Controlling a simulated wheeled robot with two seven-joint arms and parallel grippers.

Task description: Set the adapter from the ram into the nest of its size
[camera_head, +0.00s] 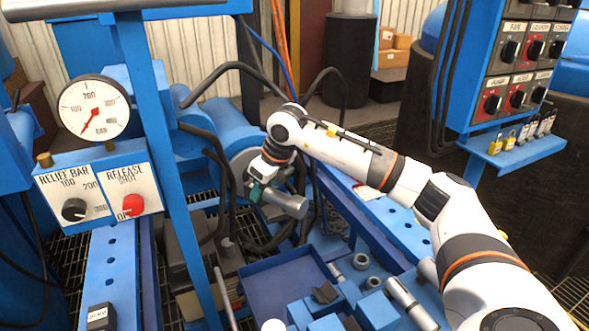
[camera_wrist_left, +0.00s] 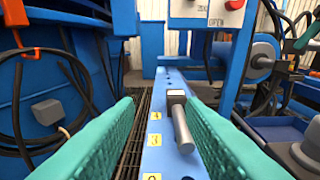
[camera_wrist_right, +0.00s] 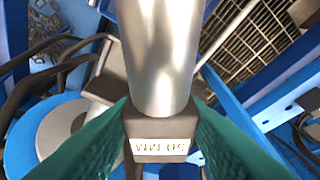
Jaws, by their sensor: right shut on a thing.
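My right gripper (camera_head: 262,186) is shut on the adapter (camera_head: 288,203) in front of the ram (camera_head: 238,150). The adapter is a grey metal cylinder with a dark block at one end. In the right wrist view, the teal fingers (camera_wrist_right: 160,115) grip that dark labelled block (camera_wrist_right: 158,137), and the cylinder (camera_wrist_right: 158,55) extends beyond it. The label is upside down and hard to read. I cannot tell whether the adapter still touches the ram. My left gripper (camera_wrist_left: 160,101) is open and empty over a blue rail (camera_wrist_left: 160,160) with yellow number tags; a dark-headed steel pin (camera_wrist_left: 180,122) lies there.
A blue tray (camera_head: 268,275) stands in front of the ram, with rings (camera_head: 361,262), blue blocks and a metal cylinder (camera_head: 405,298) to its right. A blue post (camera_head: 175,150) and gauge panel (camera_head: 97,195) stand at left. Dark hoses hang around the ram.

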